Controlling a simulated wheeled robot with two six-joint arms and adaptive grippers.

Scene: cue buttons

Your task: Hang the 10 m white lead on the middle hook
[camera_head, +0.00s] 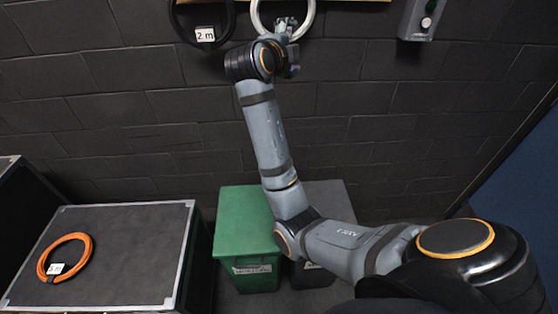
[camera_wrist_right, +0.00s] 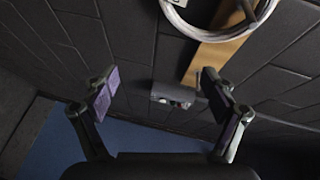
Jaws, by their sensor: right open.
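The white lead (camera_head: 310,20) is a coiled ring at the top of the head view, hanging in front of the wall with its upper part cut off. In the right wrist view the white lead (camera_wrist_right: 215,38) lies across a wooden board, with a dark peg-like part (camera_wrist_right: 247,10) inside the ring. Whether it sits on a hook, and which one, cannot be told. My right gripper (camera_head: 286,30) is at the ring's lower part in the head view. In the wrist view my right gripper (camera_wrist_right: 160,83) is open and empty, its fingers apart from the ring. My left gripper is not in view.
A black coil (camera_head: 203,40) labelled 2 m hangs to the left. An orange coil (camera_head: 45,265) lies on a case (camera_head: 120,225). Green (camera_head: 240,235) and dark grey (camera_head: 330,195) bins stand below. A button box (camera_head: 420,18) is on the wall at right.

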